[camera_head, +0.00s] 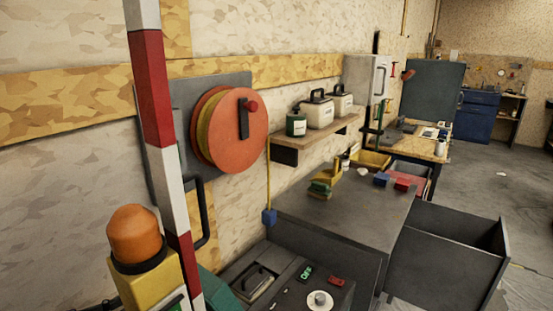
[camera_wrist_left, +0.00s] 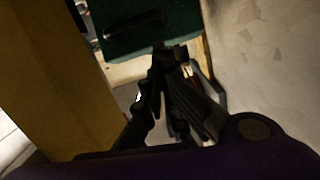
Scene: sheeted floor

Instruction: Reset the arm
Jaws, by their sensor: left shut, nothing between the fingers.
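My left gripper (camera_wrist_left: 170,58) shows in the left wrist view, with its dark fingers drawn together and nothing held between them. It points toward a dark green panel or box (camera_wrist_left: 150,30). A yellow-brown upright surface (camera_wrist_left: 55,75) stands to its left and a pale wall (camera_wrist_left: 265,60) to its right. The picture is dark, so I cannot tell if the fingers touch anything.
A red-and-white pole (camera_head: 153,95) and an orange beacon (camera_head: 134,233) stand close at the left. An orange reel (camera_head: 235,132) is on the wall. A grey bench (camera_head: 345,215) and a dark open bin (camera_head: 440,262) lie to the right.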

